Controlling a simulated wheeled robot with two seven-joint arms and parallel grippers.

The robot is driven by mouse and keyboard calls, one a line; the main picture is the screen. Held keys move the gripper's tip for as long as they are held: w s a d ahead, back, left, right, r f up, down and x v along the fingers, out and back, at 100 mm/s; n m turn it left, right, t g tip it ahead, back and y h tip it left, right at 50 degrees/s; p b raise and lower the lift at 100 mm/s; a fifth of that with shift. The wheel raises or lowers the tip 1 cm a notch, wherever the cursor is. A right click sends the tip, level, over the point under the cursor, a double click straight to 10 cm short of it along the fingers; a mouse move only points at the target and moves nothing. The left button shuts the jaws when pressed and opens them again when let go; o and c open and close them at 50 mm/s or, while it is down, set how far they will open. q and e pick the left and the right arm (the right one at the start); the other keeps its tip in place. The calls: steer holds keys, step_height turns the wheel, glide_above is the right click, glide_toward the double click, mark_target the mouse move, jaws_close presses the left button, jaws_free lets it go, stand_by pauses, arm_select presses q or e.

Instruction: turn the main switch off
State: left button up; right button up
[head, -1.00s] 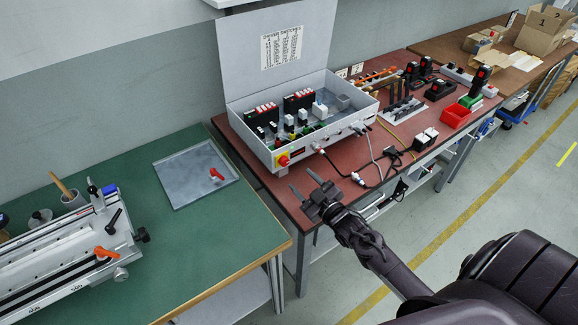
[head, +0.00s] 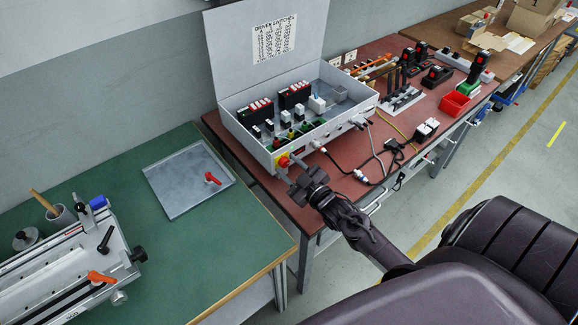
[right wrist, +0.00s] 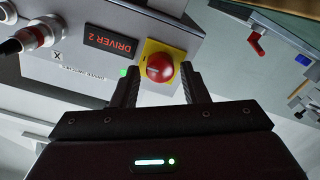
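The main switch is a red knob on a yellow plate (head: 284,160) at the front left corner of the open grey control box (head: 262,149). In the right wrist view the red knob (right wrist: 160,67) sits between the tips of my right gripper (right wrist: 161,74). The fingers are open, one on each side of it, with a gap at the left finger; the right finger is very close, and I cannot tell if it touches. In the head view my right gripper (head: 290,170) is right in front of the switch. My left gripper is not in view.
A "DRIVER 2" display (right wrist: 111,42) and a small green light (right wrist: 123,72) are beside the switch. Cables (head: 340,165) run from the box front across the red bench. A metal tray (head: 185,180) lies on the green table at left.

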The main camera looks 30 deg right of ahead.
steer(key=shift+c, duration=3.5)
steer(key=shift+n, duration=0.3)
steer(key=n, duration=0.4)
steer(key=shift+w, duration=0.1)
steer(key=n, duration=0.8)
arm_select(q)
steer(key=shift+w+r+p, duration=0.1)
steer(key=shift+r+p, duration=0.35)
arm_select(e)
steer(key=n, duration=0.5)
steer(key=shift+r+n, duration=0.1)
steer(key=shift+n, duration=0.2)
